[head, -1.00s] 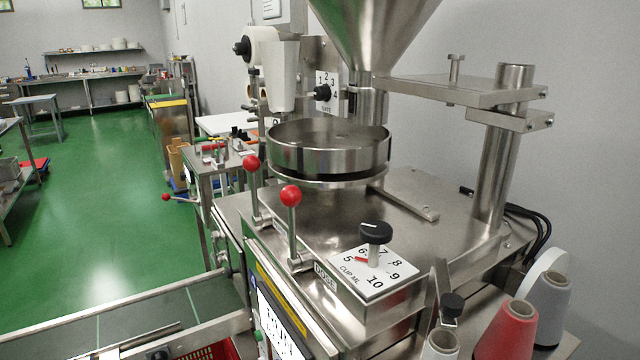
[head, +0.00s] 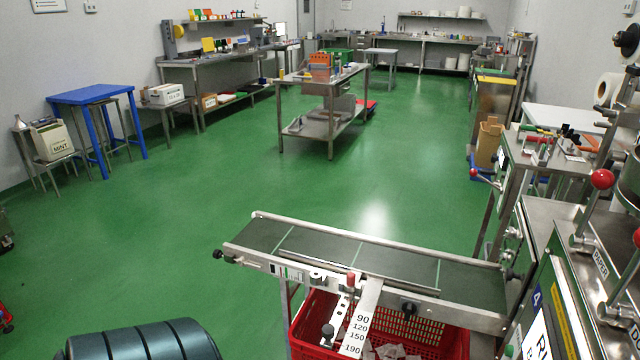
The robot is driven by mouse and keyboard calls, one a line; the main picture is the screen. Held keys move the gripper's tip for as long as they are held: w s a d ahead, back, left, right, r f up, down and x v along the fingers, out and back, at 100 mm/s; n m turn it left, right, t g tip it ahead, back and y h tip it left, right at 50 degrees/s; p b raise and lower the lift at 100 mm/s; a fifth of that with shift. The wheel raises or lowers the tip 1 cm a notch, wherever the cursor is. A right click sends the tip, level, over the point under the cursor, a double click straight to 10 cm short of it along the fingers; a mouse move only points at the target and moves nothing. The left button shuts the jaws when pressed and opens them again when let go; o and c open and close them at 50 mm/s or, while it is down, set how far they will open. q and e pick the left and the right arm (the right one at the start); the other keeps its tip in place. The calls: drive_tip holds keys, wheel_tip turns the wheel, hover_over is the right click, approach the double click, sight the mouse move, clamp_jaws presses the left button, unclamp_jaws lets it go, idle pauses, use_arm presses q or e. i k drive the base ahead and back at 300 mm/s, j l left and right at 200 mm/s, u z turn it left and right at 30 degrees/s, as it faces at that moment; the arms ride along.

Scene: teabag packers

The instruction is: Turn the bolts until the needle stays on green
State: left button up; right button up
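A small conveyor (head: 400,262) with a dark belt stands at the lower centre. A black knob or bolt head (head: 217,254) sticks out at its left end, and another black knob (head: 408,308) sits on its near side. A small plate with white, green and dark marks (head: 288,272) is on the near rail; a needle on it is too small to make out. A slanted plate numbered 90 to 190 (head: 360,325) hangs at the front beside a red-topped post (head: 351,279). Neither of my grippers shows.
A red basket (head: 455,342) with pale packets stands under the conveyor. The steel packing machine (head: 560,220) with red-knobbed levers borders the right. Green floor (head: 240,190) is open beyond and left. A steel table (head: 318,82) and blue table (head: 90,95) stand farther back.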

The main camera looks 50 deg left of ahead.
sight(217, 254)
drive_tip(key=j+u, duration=0.2)
drive_tip(key=u, duration=0.15)
drive_tip(key=k+j+u, duration=0.1)
drive_tip(key=j+u, duration=0.35)
drive_tip(key=u, duration=0.25)
drive_tip(key=j+z, duration=0.1)
drive_tip(key=j, duration=0.7)
drive_tip(key=j+z, duration=0.1)
drive_tip(key=j, duration=0.7)
drive_tip(key=j+z, duration=0.1)
drive_tip(key=j, duration=0.65)
drive_tip(key=k+j+z, duration=0.1)
drive_tip(key=j, duration=0.7)
drive_tip(key=k+j+z, duration=0.1)
drive_tip(key=j, duration=0.65)
drive_tip(key=j+u, duration=0.2)
drive_tip(key=u, duration=0.25)
